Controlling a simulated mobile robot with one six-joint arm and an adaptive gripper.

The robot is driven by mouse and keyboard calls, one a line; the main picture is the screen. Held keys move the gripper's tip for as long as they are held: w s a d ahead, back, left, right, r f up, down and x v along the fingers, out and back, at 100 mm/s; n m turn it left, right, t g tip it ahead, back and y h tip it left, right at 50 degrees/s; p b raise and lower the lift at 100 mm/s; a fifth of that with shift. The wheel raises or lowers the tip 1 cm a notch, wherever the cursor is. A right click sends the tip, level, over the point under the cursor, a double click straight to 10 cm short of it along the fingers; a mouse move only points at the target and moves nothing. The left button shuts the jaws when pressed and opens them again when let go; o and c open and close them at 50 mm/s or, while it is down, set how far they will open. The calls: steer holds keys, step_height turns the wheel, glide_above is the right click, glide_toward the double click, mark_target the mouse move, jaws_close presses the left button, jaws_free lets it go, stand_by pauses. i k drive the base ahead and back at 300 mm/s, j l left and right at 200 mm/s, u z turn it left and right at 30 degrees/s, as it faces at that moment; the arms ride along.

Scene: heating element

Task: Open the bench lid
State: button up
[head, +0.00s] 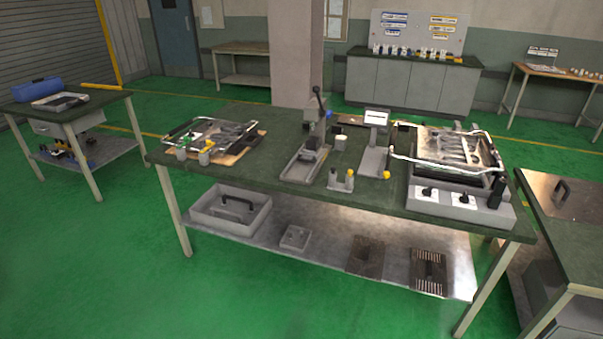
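A flat brownish metal lid (585,202) lies in the top of the green bench (580,250) at the right edge. A black handle (562,190) stands up near its left side. The lid looks flat and shut; its right part is cut off by the picture edge. My gripper is not in view.
The long green workbench (260,165) in the middle bears a grey device with a hinged metal frame (455,160), a lever press (310,150) and a tool tray (210,135). A gap separates it from the lidded bench. Green floor (90,260) is clear at left.

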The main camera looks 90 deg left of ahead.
mark_target(455, 155)
steer(key=u, duration=2.3)
steer(key=i+u, duration=0.35)
steer(key=i+l+u, duration=0.1)
steer(key=i+u, duration=0.2)
steer(key=i, duration=0.15)
